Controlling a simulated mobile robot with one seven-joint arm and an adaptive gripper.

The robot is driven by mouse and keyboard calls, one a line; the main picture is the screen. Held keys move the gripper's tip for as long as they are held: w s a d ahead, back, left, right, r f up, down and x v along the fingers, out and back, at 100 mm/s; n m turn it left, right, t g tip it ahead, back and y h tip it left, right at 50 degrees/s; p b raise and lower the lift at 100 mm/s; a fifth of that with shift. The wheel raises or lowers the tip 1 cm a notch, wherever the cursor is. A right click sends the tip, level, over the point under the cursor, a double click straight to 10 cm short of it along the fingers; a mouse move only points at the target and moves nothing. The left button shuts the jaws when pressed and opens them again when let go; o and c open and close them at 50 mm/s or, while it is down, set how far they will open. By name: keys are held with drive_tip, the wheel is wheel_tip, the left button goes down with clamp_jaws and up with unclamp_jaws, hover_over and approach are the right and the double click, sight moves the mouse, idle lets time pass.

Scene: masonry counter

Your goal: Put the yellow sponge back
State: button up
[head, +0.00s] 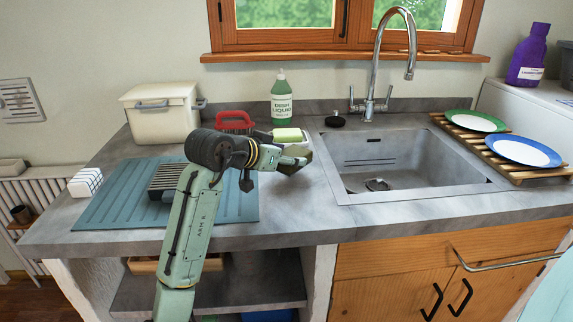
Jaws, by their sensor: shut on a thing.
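The yellow sponge (288,135) shows as a small pale yellow-green block at the sink's left edge. My gripper (297,158) is right in front of it, reaching in from the left over the counter. The gripper is shut on the sponge, and its dark fingers and wrist hide the sponge's lower part. I cannot tell whether the sponge touches the surface below. A pale green flat piece (262,135) lies just left of the sponge, partly hidden by my arm.
The sink (385,165) with its tall tap is to the right. A green dish liquid bottle (281,100) stands behind the sponge. A red-handled item (235,121), a cream bin (160,112) and a blue-green mat (110,205) are left. Plates on a wooden rack (455,128) stand right.

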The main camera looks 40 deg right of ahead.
sight(279, 168)
drive_tip(key=shift+f+p, duration=0.35)
drive_tip(key=shift+f, duration=1.2)
drive_tip(key=shift+f, duration=0.1)
drive_tip(key=shift+f, duration=0.1)
drive_tip(key=o, duration=0.8)
